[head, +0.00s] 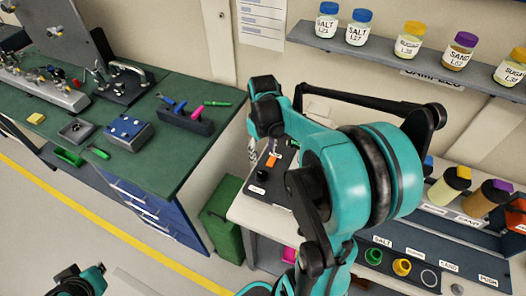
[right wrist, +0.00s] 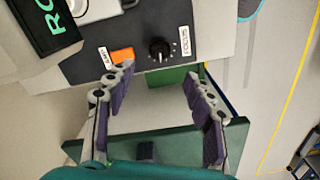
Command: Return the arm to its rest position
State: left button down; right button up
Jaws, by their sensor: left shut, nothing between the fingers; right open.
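My right arm, teal and black, fills the middle of the head view, bent over the white bench. Its gripper (head: 253,150) is small and partly hidden there, beside the dark control panel. In the right wrist view the right gripper (right wrist: 158,80) is open and empty, its dark-padded fingers apart. The panel (right wrist: 85,70) lies beyond the fingertips, with an orange switch (right wrist: 122,55) and a black knob (right wrist: 159,49) labelled FOCUS. My left gripper (head: 76,287) shows only at the bottom left edge of the head view; it is shut and mostly cut off.
A green-topped bench (head: 200,150) with tools stands at the left. A green bin (head: 222,220) stands between the benches. A wall shelf (head: 400,67) holds several jars at upper right. More jars and coloured rings stand at right, near my right arm.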

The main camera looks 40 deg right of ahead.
dwell(0.3)
jog(key=s+a+t+b, duration=0.2)
jog(key=s+a+t, duration=0.1)
jog(key=a, duration=0.6)
jog(key=s+a+t+b, duration=0.3)
jog(key=a+t, duration=0.1)
jog(key=a, duration=0.4)
jog(key=shift+s+a+f+m, duration=0.25)
jog(key=shift+s+a+m, duration=0.05)
jog(key=shift+s+a, duration=0.1)
dwell(0.6)
